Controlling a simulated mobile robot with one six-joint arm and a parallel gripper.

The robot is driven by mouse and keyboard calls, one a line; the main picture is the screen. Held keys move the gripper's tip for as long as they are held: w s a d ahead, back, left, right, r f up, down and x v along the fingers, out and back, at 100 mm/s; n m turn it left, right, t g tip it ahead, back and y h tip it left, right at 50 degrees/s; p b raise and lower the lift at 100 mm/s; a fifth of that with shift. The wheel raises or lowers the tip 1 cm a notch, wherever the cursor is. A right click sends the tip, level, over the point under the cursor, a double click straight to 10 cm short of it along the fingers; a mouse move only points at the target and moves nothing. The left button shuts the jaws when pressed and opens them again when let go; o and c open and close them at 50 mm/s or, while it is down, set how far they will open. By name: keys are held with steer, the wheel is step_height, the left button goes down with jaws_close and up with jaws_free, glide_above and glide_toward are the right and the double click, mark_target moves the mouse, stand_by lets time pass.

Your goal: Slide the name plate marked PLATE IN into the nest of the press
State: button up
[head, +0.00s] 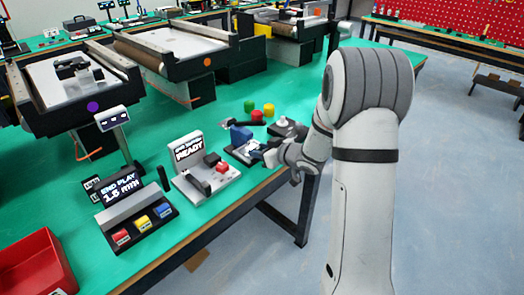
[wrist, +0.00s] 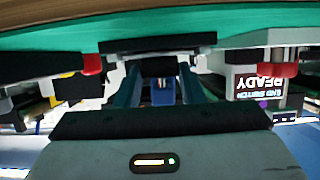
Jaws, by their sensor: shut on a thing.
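My gripper (head: 262,154) is low over the green table, at the front of a small blue fixture (head: 239,136) on a dark base, which looks like the press. In the wrist view, which is upside down, the two fingers of my gripper (wrist: 159,82) are shut on a dark piece (wrist: 158,66). It may be the name plate, but no PLATE IN marking is readable. A wide dark bar (wrist: 158,44) lies just past the fingertips, close to the table surface. I cannot tell whether the held piece touches it. The nest is not distinguishable.
A grey unit with a READY sign (head: 187,150) stands left of my gripper. A dark device with a white knob (head: 287,126) stands close by on the right. The table's front edge is near.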

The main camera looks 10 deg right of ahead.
steer(key=o, duration=1.1)
